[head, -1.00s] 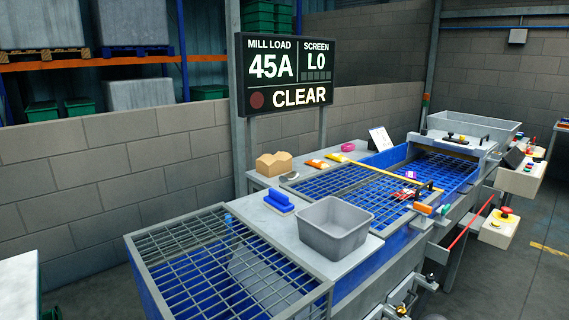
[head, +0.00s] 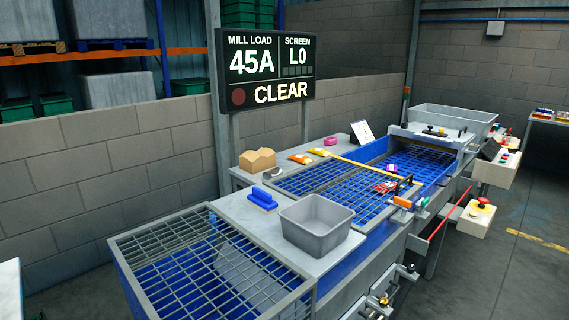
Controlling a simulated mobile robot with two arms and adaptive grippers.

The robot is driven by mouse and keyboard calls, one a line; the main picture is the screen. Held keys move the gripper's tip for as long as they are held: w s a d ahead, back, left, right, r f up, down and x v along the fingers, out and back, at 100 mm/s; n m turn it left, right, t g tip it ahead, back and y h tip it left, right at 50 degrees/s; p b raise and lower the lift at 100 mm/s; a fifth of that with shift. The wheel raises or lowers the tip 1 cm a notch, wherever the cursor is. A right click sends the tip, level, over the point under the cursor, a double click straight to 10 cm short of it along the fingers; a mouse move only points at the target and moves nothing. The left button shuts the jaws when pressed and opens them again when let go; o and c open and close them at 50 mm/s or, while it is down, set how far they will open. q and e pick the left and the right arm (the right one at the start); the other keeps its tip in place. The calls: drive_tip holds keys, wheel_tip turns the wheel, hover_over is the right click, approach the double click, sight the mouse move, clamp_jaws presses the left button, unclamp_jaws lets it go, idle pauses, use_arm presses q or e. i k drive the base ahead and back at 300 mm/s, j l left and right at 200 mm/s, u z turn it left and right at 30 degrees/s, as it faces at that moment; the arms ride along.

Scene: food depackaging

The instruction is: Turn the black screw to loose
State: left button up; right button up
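I cannot tell for sure which part is the black screw. A black fitting with a yellow part (head: 434,131) sits on the grey hood at the far end of the blue trough. A small black upright part (head: 404,185) stands at the front edge of the blue grid, by an orange handle (head: 402,202). Small black knobs (head: 409,269) show low on the front side. All are too small to tell whether they are tight or loose. Neither of my grippers is in view.
A grey bin (head: 316,226) and a blue brush (head: 263,198) stand on the grey bench by an open grid (head: 215,262). A control box with a red button (head: 478,216) juts out at the right. The floor at right is clear.

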sight(411, 269)
drive_tip(key=z, duration=0.7)
drive_tip(key=i+l, duration=0.15)
drive_tip(key=l, duration=0.25)
drive_tip(key=i+l+u, duration=0.1)
drive_tip(key=l, duration=0.25)
drive_tip(key=i+l, duration=0.15)
drive_tip(key=l, duration=0.25)
drive_tip(key=i+l, duration=0.15)
drive_tip(key=l, duration=0.2)
drive_tip(key=i+l+u, duration=0.1)
drive_tip(key=l, duration=0.3)
drive_tip(key=i+l, duration=0.15)
drive_tip(key=l, duration=0.25)
